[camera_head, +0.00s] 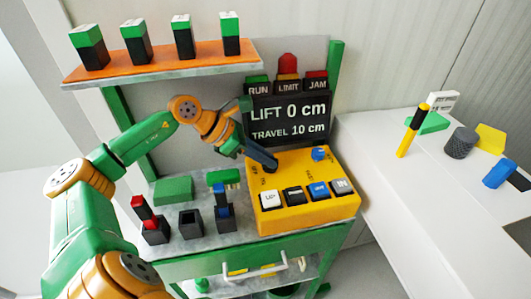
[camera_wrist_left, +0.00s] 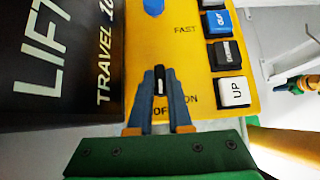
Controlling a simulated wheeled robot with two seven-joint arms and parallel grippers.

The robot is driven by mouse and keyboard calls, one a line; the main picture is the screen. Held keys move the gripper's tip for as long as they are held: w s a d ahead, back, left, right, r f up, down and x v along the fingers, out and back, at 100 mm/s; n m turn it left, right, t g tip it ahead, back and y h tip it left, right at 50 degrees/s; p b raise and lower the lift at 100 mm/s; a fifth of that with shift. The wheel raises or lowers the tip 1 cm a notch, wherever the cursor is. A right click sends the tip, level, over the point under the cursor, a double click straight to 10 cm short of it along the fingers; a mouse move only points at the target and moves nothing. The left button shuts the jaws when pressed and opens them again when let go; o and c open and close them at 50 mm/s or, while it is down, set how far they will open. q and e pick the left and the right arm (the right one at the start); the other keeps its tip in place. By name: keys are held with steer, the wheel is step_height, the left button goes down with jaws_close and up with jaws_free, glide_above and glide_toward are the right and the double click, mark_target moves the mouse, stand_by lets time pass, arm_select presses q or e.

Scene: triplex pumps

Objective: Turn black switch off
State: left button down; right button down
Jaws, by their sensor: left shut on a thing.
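The yellow control box (camera_head: 310,212) stands on the workbench, with a row of buttons, a blue knob (camera_head: 320,154) and a black switch. The black switch (camera_wrist_left: 160,78) shows in the left wrist view as a dark knob with a white mark, beside the OFF and ON labels. My left gripper (camera_head: 268,163) reaches down to the box's back left corner. In the left wrist view its blue-grey fingers (camera_wrist_left: 160,90) are closed around the switch, one on each side. In the head view the fingers hide most of the switch.
A black display (camera_head: 288,120) reading LIFT 0 cm, TRAVEL 10 cm stands behind the box, under RUN, LIMIT and JAM lamps. An orange shelf (camera_head: 160,66) holds green-and-black blocks. Dark holders (camera_head: 190,223) stand left of the box. A white table (camera_head: 390,150) with parts is at right.

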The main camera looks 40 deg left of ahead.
stand_by(0.3)
arm_select(q)
steer(key=c, duration=0.8)
jaws_free()
steer(key=shift+c, duration=0.2)
steer(key=shift+s+a+b, duration=0.1)
steer(key=shift+a+b, duration=0.1)
steer(key=shift+b, duration=0.2)
steer(key=s+a+r+b, duration=0.3)
steer(key=s+a+b, duration=0.7)
steer(key=b, duration=0.3)
steer(key=shift+s+r, duration=0.25)
steer(key=shift+s, duration=0.5)
